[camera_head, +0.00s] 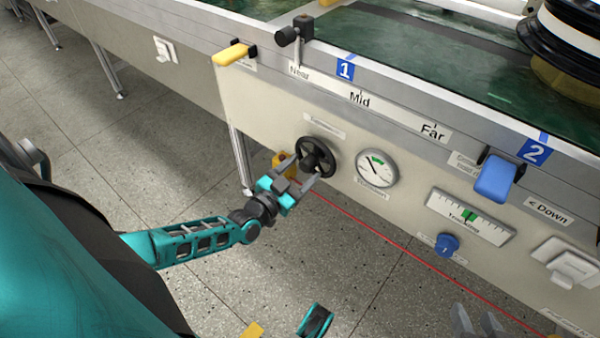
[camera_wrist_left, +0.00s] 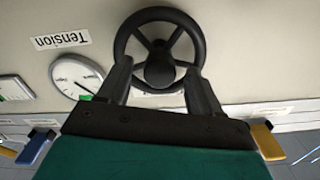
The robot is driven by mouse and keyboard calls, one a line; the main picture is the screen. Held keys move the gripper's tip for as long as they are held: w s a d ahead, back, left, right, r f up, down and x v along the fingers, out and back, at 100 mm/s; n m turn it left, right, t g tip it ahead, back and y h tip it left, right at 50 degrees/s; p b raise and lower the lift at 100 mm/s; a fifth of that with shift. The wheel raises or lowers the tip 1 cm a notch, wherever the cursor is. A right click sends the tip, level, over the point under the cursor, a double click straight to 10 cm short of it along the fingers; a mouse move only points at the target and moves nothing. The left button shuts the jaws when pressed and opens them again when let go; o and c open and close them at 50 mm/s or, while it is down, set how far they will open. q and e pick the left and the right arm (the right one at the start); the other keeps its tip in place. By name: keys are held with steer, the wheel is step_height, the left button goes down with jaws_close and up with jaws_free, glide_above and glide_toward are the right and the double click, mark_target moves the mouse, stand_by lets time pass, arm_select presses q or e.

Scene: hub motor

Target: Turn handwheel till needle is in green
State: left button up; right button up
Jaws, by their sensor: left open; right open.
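The black handwheel (camera_head: 318,154) is on the front panel of the conveyor; it fills the upper middle of the left wrist view (camera_wrist_left: 196,36). My left gripper (camera_head: 307,169) is open at the wheel, its fingers (camera_wrist_left: 159,83) on either side of the hub; contact is unclear. The round white gauge (camera_head: 377,168) is right of the wheel, with a green band at its top; its needle appears to point up-left, near the band's left side. The gauge also shows in the left wrist view (camera_wrist_left: 72,72). My right gripper (camera_head: 477,322) is open and empty at the bottom right.
A Tracking scale (camera_head: 470,217) and blue knob (camera_head: 446,244) are further right on the panel. A blue lever (camera_head: 494,179), a yellow lever (camera_head: 231,54) and a black clamp (camera_head: 296,34) are along the upper edge.

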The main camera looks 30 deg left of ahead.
arm_select(q)
steer(key=c, duration=1.1)
steer(key=shift+o, duration=0.2)
arm_select(e)
steer(key=shift+s+d+f, duration=0.1)
steer(key=shift+s, duration=0.1)
